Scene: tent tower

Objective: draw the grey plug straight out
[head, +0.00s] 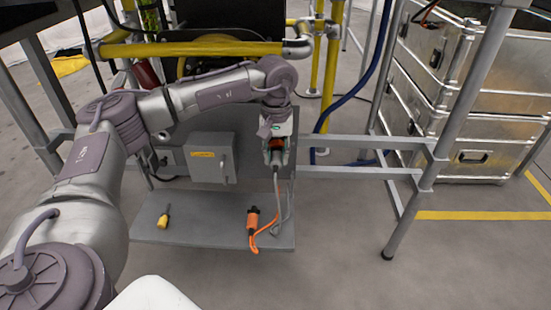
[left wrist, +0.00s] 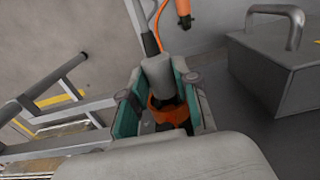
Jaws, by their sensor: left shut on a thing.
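The grey plug (left wrist: 158,72) shows in the left wrist view as a short grey cylinder between the teal finger pads. My left gripper (left wrist: 165,98) is shut on it. An orange ring (left wrist: 166,108) sits behind the plug, between the fingers. In the head view, my left gripper (head: 277,150) points down in front of the grey panel, with orange visible between its fingers. A grey cable (head: 288,203) hangs from there to the shelf. The fingers hide the joint, so I cannot tell whether the plug is seated. My right gripper is out of view.
An orange connector (head: 253,218) with an orange cable lies on the grey shelf (head: 205,232). A yellow-handled tool (head: 164,216) lies at the shelf's left. A grey box (head: 210,157) with a handle stands left of my gripper. Frame rails (head: 360,172) run at the right.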

